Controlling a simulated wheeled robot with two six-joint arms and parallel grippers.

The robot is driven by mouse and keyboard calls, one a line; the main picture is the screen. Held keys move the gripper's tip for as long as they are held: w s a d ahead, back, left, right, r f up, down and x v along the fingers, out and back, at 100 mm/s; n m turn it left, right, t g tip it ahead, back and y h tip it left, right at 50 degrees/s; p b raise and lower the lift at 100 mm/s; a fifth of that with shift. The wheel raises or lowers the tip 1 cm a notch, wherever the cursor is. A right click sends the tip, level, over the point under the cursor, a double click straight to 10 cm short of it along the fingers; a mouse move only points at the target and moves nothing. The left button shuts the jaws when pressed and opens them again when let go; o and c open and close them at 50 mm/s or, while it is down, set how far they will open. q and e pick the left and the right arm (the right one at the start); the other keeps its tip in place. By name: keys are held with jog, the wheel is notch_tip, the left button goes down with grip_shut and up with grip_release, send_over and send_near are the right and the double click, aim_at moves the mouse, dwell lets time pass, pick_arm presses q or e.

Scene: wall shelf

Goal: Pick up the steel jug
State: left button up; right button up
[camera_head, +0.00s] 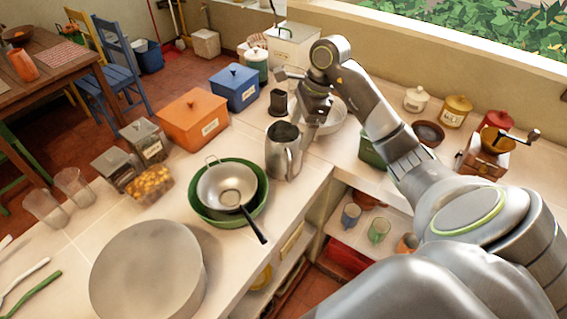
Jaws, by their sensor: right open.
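The steel jug (283,155) stands upright on the pale counter near its inner corner, just right of the green bowl. Its handle shows on its right side. My right gripper (300,112) is open, at the jug's upper right and close to its rim and handle. I cannot tell whether it touches the jug. My left gripper is not in view.
A green bowl (258,206) with a sieve (227,187) on it stands left of the jug. Orange (191,124) and blue (235,92) boxes stand behind. A dark bowl (428,133) and a coffee grinder (486,152) are at the right. Cups (379,230) stand on the lower shelf.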

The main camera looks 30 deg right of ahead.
aim_at(289, 156)
jog(key=shift+b+x, duration=3.3)
jog(key=shift+x, duration=1.85)
jog(key=shift+r, duration=0.1)
grip_shut()
